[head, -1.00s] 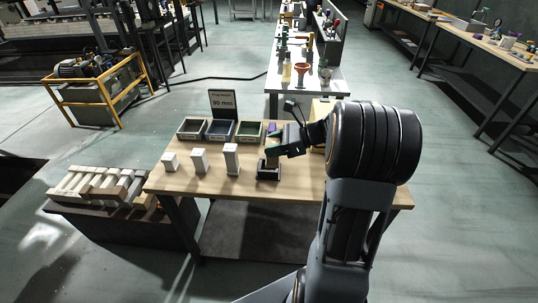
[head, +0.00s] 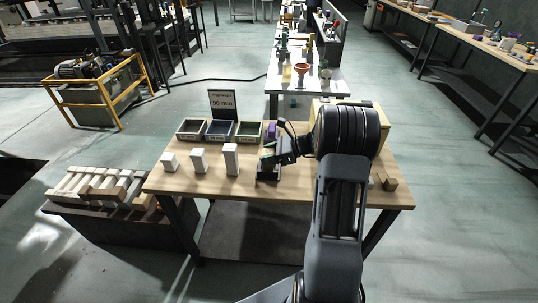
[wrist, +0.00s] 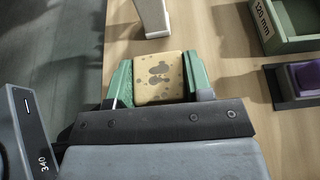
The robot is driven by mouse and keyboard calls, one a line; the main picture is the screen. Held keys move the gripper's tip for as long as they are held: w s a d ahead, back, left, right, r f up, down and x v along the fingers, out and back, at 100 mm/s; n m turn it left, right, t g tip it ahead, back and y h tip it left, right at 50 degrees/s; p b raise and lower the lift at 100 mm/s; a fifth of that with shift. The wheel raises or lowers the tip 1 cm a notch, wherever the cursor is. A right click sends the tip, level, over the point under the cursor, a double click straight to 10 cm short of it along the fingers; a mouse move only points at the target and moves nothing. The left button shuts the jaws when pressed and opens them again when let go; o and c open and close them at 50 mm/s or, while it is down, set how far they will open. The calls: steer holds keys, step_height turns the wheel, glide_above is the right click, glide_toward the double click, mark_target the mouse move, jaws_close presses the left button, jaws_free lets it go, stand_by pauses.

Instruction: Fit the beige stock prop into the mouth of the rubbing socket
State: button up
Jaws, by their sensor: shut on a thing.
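My gripper (head: 272,158) is over the table's middle, its green jaws shut on the beige stock prop. In the wrist view the prop (wrist: 160,78) shows between both jaws as a tan, dark-blotched face. The socket is not clearly visible in the wrist view.
Three pale props (head: 170,162), (head: 199,161), (head: 231,159) stand left of the socket. Small trays (head: 190,129) and a "90 mm" sign (head: 222,103) are behind. A purple piece (wrist: 306,76) sits in a dark holder nearby. Small blocks (head: 388,183) lie at the right.

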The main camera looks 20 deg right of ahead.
steer(key=shift+f, duration=0.1)
steer(key=o, duration=1)
